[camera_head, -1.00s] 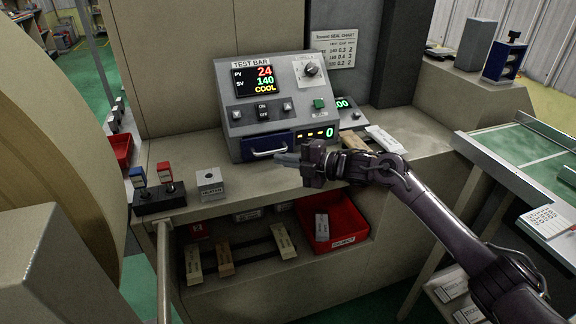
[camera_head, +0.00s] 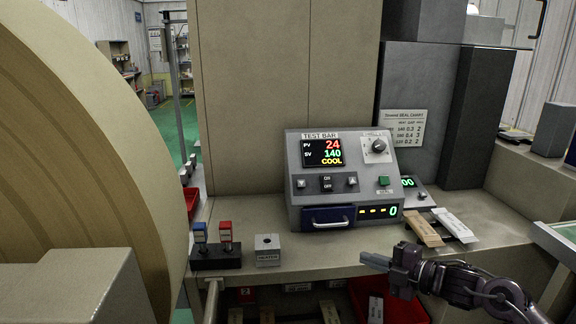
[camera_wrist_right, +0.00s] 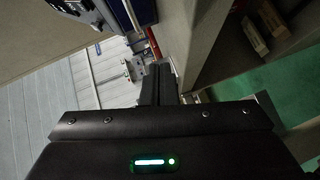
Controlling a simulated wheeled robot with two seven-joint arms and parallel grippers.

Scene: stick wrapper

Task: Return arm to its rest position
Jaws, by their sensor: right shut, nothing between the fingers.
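My right gripper (camera_head: 376,261) reaches in from the lower right in the head view, in front of the bench's front edge. Its fingers are shut with nothing between them. In the right wrist view the closed fingers (camera_wrist_right: 158,84) point away from the camera with nothing held. My left gripper is not in view. The test bar unit (camera_head: 341,168) stands on the bench (camera_head: 250,212) behind my right gripper. Its display reads 24, 140 and COOL.
A heater block (camera_head: 267,250) and a stand with blue and red tags (camera_head: 214,256) sit left of the unit. A red bin (camera_head: 390,302) is below the bench top. A large tan roll (camera_head: 70,150) fills the left.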

